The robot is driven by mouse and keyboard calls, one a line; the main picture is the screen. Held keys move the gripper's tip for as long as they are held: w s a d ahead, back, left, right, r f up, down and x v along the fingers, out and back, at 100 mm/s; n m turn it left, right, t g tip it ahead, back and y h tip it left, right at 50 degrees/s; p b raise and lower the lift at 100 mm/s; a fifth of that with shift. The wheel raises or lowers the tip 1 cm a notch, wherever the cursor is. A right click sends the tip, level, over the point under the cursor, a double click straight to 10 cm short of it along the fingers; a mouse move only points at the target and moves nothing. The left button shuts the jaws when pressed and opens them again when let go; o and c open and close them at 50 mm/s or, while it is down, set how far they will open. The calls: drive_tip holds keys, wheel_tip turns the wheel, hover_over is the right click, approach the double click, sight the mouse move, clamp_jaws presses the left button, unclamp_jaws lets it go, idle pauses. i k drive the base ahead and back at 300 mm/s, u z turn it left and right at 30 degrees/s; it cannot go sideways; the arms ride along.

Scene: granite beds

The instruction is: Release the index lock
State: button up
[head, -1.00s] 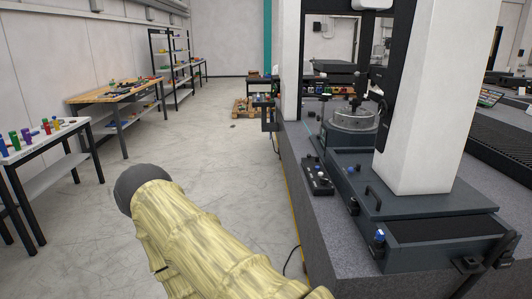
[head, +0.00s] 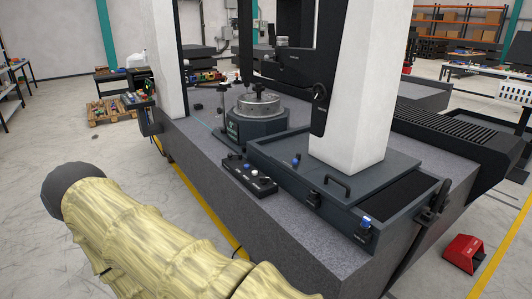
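A round rotary table (head: 257,104) with a metal top stands on the granite bed (head: 215,150), left of a white column. I cannot tell which part is the index lock. A black control box (head: 250,178) with small knobs lies on the bed in front of the rotary table. A blue knob (head: 366,222) sits on the front right of the dark slide base (head: 330,195), and another blue knob (head: 297,161) is on its left side. My yellow-sleeved arm crosses the lower left, apart from these parts in the picture. My gripper is not in view.
The white column (head: 355,85) rises from the slide base. A red foot pedal (head: 465,252) lies on the floor at right. A yellow floor line (head: 222,232) runs along the bed's near side. A pallet (head: 110,112) stands at the back left. The left floor is open.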

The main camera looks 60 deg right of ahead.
sight(229, 155)
drive_tip(key=z, duration=0.85)
drive_tip(key=i, duration=0.8)
drive_tip(key=z, duration=0.7)
drive_tip(key=i, duration=1.4)
